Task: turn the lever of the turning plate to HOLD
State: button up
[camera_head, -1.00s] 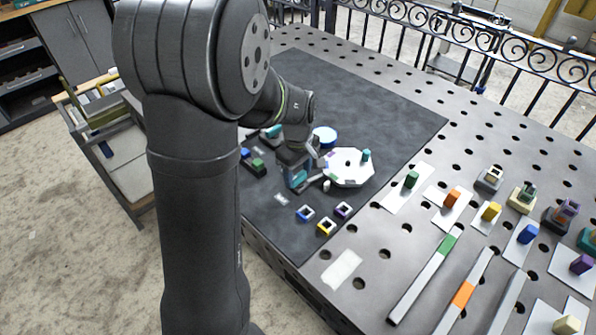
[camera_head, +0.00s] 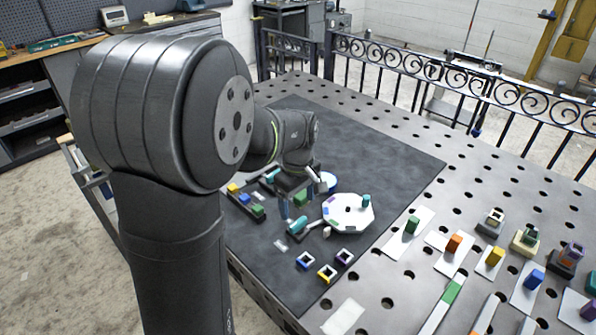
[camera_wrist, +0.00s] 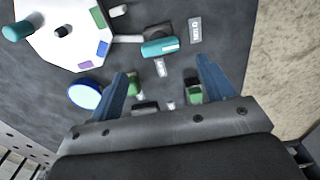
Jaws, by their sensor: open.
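The turning plate, a white eight-sided disc with coloured patches and a teal peg, lies on the dark mat (camera_head: 348,214); it is partly in the wrist view (camera_wrist: 70,40). A thin pale bar runs from its side to the lever's teal handle (camera_head: 297,224), clear in the wrist view (camera_wrist: 160,47). One pale label (camera_wrist: 195,30) lies beyond the handle's end, and another label (camera_wrist: 161,67) lies beside it. I cannot read their words surely. My gripper (camera_wrist: 165,75) is open, its blue fingers apart and empty, above and short of the handle, not touching it.
A rail with coloured blocks (camera_head: 245,198) stands left of my gripper. Pegs on white cards stand at right. The far mat is clear.

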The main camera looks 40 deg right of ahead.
aim_at(298, 222)
notch_tip(298, 222, up, 11)
jog(key=shift+f, duration=0.1)
dwell(0.7)
notch_tip(298, 222, down, 17)
jog(key=shift+f, duration=0.2)
dwell(0.4)
jog(key=shift+r, duration=0.1)
